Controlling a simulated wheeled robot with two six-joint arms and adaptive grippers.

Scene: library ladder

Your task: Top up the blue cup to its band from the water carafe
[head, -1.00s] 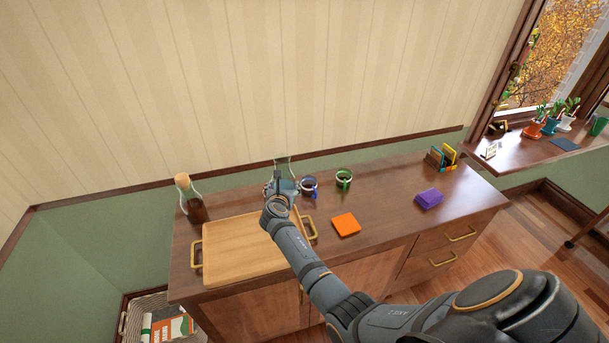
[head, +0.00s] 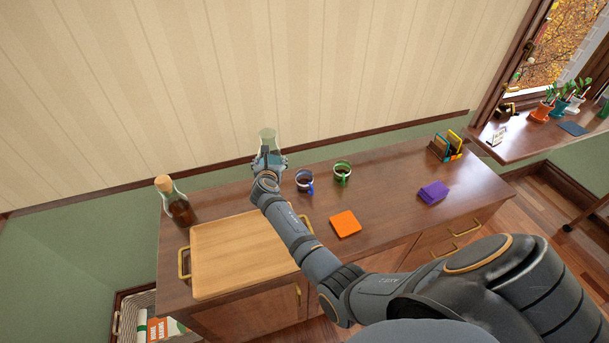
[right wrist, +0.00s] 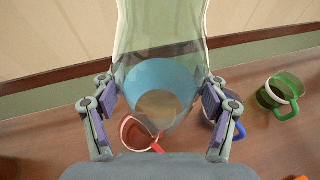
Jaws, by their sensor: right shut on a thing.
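My right gripper (head: 268,160) is shut on the clear glass carafe (head: 267,137), which appears raised above the back of the counter. In the right wrist view the carafe (right wrist: 160,35) stands between the two fingers (right wrist: 160,100), with bluish water low in it. The blue cup (head: 305,182) stands on the counter just right of the gripper. In the wrist view its blue handle (right wrist: 239,131) shows beside the right finger, which partly hides the cup. Its band and water level cannot be made out. My left gripper is not in view.
A red-handled cup (right wrist: 135,132) shows beyond the carafe, close to the blue cup. A green cup (head: 342,174) stands further right. A corked bottle (head: 177,204), wooden tray (head: 235,260), orange square (head: 345,223) and purple stack (head: 433,192) are also on the counter.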

